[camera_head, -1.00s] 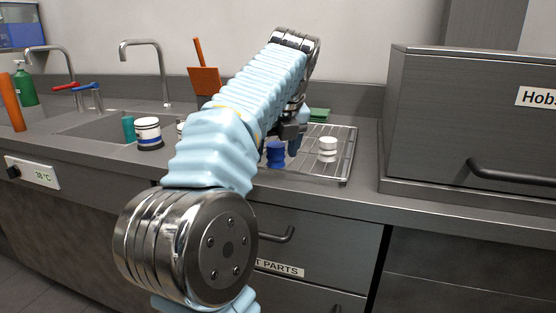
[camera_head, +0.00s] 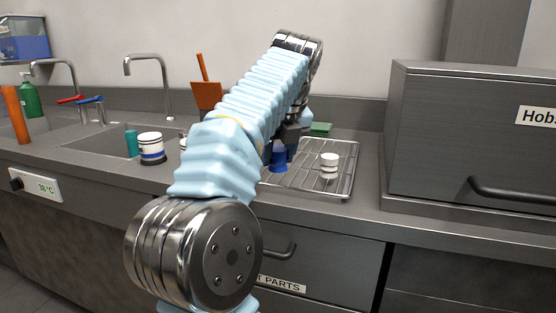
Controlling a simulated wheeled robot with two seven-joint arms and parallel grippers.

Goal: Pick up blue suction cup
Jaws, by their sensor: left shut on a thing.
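The blue suction cup (camera_head: 279,161) is at the left part of the wire rack (camera_head: 346,182). My left gripper (camera_head: 284,146) comes down over it from above and is shut on it. The gripper and arm hide part of the cup, and I cannot tell whether its base touches the rack. A white suction cup (camera_head: 330,165) stands upright on the rack to the right. My right gripper is out of view.
A dark cabinet (camera_head: 455,140) bounds the right side. A green block (camera_head: 320,129) lies behind the rack. The sink (camera_head: 105,138), a black-and-white jar (camera_head: 151,149) and a teal cylinder (camera_head: 131,143) are at the left.

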